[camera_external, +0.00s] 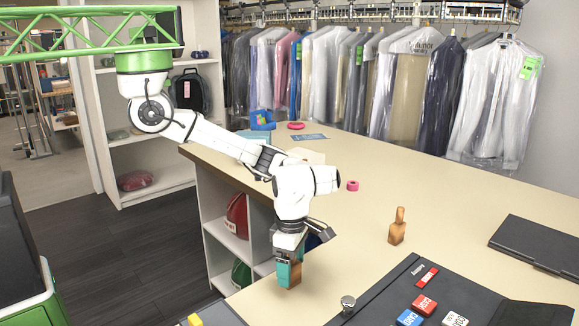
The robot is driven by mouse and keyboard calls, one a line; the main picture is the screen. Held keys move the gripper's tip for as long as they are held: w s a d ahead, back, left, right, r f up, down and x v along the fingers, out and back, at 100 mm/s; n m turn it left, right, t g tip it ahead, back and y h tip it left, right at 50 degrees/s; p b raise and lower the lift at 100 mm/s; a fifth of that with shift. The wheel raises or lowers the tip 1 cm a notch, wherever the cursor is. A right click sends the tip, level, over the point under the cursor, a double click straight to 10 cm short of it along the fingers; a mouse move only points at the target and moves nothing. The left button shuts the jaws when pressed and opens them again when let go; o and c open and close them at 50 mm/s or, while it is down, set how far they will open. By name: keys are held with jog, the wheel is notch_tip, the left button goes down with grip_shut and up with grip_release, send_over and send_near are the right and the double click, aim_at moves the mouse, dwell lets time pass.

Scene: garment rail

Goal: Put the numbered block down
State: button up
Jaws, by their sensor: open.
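My gripper (289,273) points down low over the near-left part of the beige counter (370,240). Its fingers are open, one of them teal. A small brown block (296,275) shows right at the fingertips, partly hidden by the teal finger. I cannot make out a number on it, nor whether it touches the fingers or stands on the counter. Several other small blocks lie on the dark tray at the lower right: a red block (424,305), a blue block (409,318) and white blocks (455,319), with small print.
A wooden stamp-like piece (397,227) stands right of my gripper. A metal knob (347,304) stands near the dark tray (385,297). A black folder (540,246) lies at the right. A pink roll (352,185) is farther back. Bagged garments (400,85) hang behind.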

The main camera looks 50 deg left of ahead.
notch_tip(320, 180, up, 12)
jog(key=shift+r, duration=0.15)
dwell(0.6)
jog(key=shift+c, duration=0.2)
